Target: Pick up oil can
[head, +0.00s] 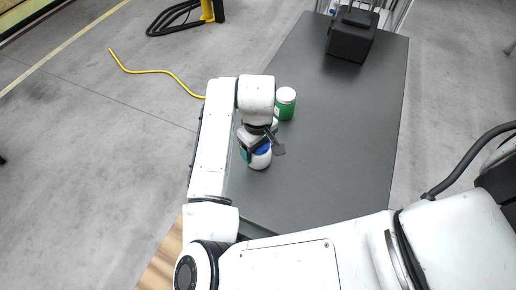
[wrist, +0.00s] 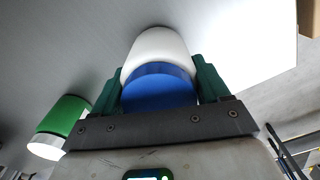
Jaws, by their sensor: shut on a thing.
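A white can with a blue end (wrist: 160,92) is between the two green fingers of my gripper (wrist: 161,75) in the wrist view. The fingers are shut on its sides. In the head view the white and blue can (head: 260,160) shows below my gripper (head: 259,147), over the left part of the dark table. My wrist hides part of it there. I cannot tell whether it touches the table. No label on it can be read.
A green can with a white lid (head: 286,104) stands close by on the dark table (head: 335,130); it also shows in the wrist view (wrist: 62,118). A black box (head: 351,37) sits at the far end. The table's right side is clear. A yellow hose (head: 160,72) lies on the floor.

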